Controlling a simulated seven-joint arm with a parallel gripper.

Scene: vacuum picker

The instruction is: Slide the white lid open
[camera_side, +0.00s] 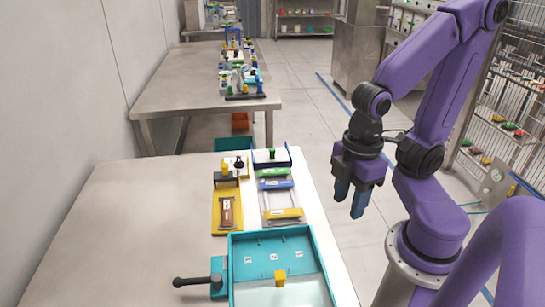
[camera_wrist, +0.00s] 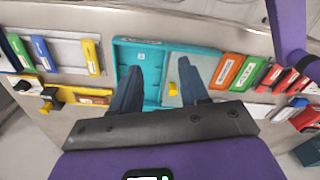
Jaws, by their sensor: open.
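The teal box (camera_side: 320,262) sits at the near edge of the bench in the side view, cut off by the frame's bottom. Its pale white-grey lid (camera_side: 305,294) covers the nearer part and carries a yellow knob (camera_side: 280,279). The uncovered teal part shows small white labels (camera_side: 273,257). In the wrist view, the lid (camera_wrist: 203,66) covers the right side of the teal box (camera_wrist: 128,55), with its knob (camera_wrist: 173,89) between my fingers in the picture. My gripper (camera_side: 351,201) is open and empty, well above and apart from the box; it also shows in the wrist view (camera_wrist: 160,84).
A black handle (camera_side: 193,282) juts left from the box. Beyond the box stand a yellow tray (camera_side: 219,216) with a brown block and a grey rack (camera_side: 265,203) with coloured pieces. The bench's left part (camera_side: 120,235) is clear. The wrist view shows several coloured blocks right of the box.

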